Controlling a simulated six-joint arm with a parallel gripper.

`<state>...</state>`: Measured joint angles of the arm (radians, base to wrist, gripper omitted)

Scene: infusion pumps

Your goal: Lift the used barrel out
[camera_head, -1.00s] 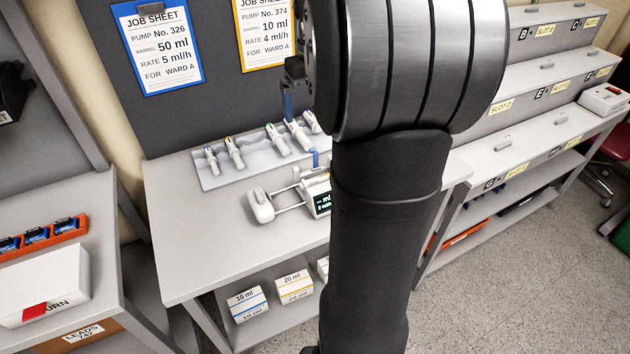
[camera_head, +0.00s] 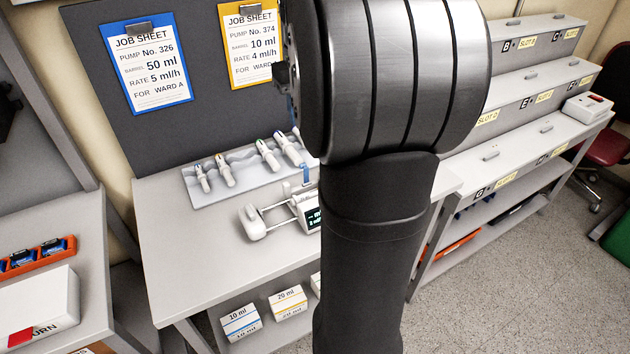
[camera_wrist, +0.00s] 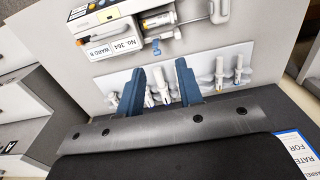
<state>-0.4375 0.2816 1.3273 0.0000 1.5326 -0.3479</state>
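The pump (camera_head: 308,216) stands on the bench in the head view, partly hidden by my arm. In the wrist view the pump (camera_wrist: 95,22) carries labels reading No. 364 and WARD B. A barrel with an orange band (camera_wrist: 160,22) lies in it, beside a blue lever (camera_wrist: 157,46). My gripper (camera_wrist: 159,78) is open, with its two blue fingers apart over the rack of barrels, short of the pump in that view. Rack barrels show between the fingers; I see no contact. In the head view my arm hides most of the gripper.
The grey rack (camera_head: 232,192) holds several barrels behind the pump. A dark board with job sheets (camera_head: 151,65) rises behind it. Stepped shelves (camera_head: 520,120) stand at right, with a white device on them (camera_head: 588,106). Bare bench lies left of the pump (camera_head: 185,250).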

